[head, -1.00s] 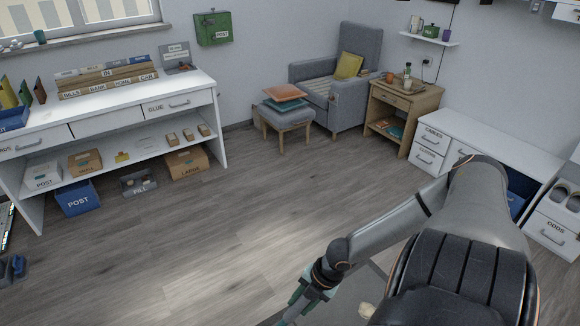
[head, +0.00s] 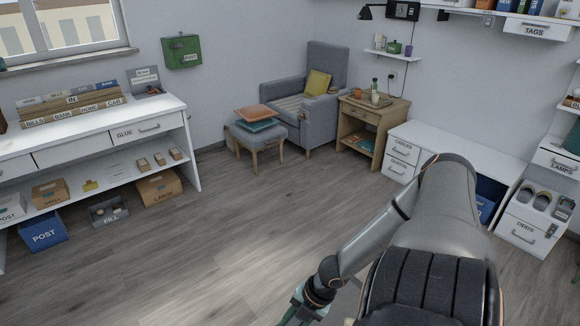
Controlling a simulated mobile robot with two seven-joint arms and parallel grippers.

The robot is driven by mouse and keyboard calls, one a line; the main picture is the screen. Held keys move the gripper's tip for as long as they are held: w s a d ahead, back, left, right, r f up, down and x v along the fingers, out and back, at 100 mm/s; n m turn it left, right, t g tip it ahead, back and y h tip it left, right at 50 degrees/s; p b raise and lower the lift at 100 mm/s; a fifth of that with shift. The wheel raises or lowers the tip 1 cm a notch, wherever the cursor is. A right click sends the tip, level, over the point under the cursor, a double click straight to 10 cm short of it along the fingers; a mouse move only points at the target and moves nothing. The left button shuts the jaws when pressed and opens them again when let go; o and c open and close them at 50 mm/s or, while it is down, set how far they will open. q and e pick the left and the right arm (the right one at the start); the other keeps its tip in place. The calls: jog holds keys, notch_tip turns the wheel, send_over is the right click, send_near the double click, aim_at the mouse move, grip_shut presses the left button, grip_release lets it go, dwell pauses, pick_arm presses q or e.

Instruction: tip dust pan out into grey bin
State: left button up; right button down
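My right arm comes in from the right, and its wrist and gripper (head: 300,306) reach the bottom edge of the head view. A teal-green part shows at the gripper. The fingertips are cut off or too small to read, so I cannot tell whether they hold anything. I cannot make out a dust pan. No grey bin can be identified for sure; a small grey open box (head: 108,211) labelled like "FILL" stands on the floor under the left desk. My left gripper is out of view.
A white shelf desk (head: 150,112) stands at left, with a blue POST box (head: 44,232) on the floor. A grey armchair (head: 318,75), footstool (head: 257,140) and wooden side table (head: 362,130) line the back. A white drawer desk (head: 450,142) is at right. The middle floor (head: 200,240) is clear.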

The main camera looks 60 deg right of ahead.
jog(key=shift+s+d+f+b, duration=0.3)
jog(key=shift+s+d+b, duration=0.2)
jog(key=shift+s+d, duration=0.1)
jog(key=shift+s+d+f+t+b, duration=0.3)
jog(key=shift+s+d+b, duration=0.4)
jog(key=shift+b, duration=0.9)
jog(key=shift+s+a+r, duration=0.1)
jog(key=shift+s, duration=0.1)
jog(key=shift+t+y, duration=0.3)
jog(key=shift+y, duration=0.1)
jog(key=shift+s+d+f+b, duration=0.15)
jog(key=shift+s+d+f, duration=0.25)
jog(key=shift+s+d, duration=0.35)
jog(key=shift+s+d+f+b, duration=0.15)
jog(key=shift+s+d+f, duration=0.25)
jog(key=shift+s+d, duration=0.3)
jog(key=shift+s, duration=0.15)
jog(key=shift+a, duration=0.1)
